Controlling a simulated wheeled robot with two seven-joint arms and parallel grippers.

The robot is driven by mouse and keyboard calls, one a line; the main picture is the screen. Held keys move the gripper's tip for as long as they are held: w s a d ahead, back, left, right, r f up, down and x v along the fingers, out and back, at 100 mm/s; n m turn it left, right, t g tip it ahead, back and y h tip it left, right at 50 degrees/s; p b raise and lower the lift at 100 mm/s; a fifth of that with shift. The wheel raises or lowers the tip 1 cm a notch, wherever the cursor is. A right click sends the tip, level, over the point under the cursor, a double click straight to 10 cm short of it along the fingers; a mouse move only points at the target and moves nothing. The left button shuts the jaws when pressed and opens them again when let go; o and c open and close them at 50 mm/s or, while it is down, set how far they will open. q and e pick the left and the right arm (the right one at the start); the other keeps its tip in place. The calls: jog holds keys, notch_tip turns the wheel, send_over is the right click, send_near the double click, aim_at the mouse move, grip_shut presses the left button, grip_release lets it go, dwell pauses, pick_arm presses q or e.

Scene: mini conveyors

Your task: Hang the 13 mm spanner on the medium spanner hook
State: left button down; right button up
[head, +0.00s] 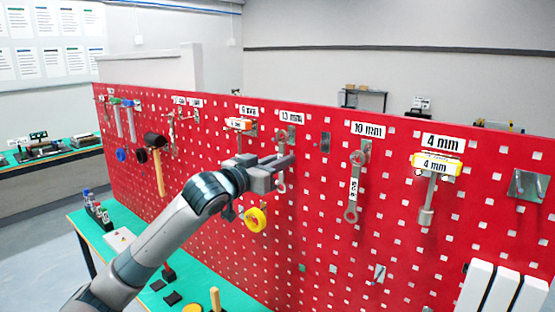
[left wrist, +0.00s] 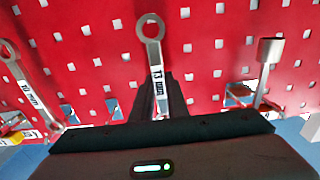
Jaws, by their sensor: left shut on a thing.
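The 13 mm spanner (head: 281,187) is upright against the red pegboard, just under the 13 mm label (head: 291,118). My left gripper (head: 282,167) is shut on its shaft; the fingers hide part of it. In the left wrist view the spanner (left wrist: 153,50) shows its ring end and 13 mm tag between the gripper fingers (left wrist: 160,98). The spanner's upper end is close to the hook plate (head: 291,134) under that label. I cannot tell whether it rests on the hook. My right gripper is not in view.
The 10 mm spanner (head: 352,190) hangs to the right, then a yellow-handled 4 mm tool (head: 436,163). A yellow-handled tool (head: 240,124) hangs to the left. A yellow tape roll (head: 255,219) is below my gripper. A hammer (head: 156,158) hangs farther left. A green bench (head: 205,280) runs below.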

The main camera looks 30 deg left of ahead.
pick_arm(q)
jog(key=shift+f, duration=0.35)
dwell(0.5)
jog(key=c, duration=1.7)
grip_release()
jog(key=shift+o, duration=0.2)
jog(key=shift+s+f, duration=0.1)
jog(key=shift+s, duration=0.05)
jog(key=s+a+b, duration=0.1)
jog(key=s+b, duration=0.8)
jog(key=s, duration=0.8)
jog(key=shift+a+b, duration=0.15)
jog(key=shift+b, duration=0.25)
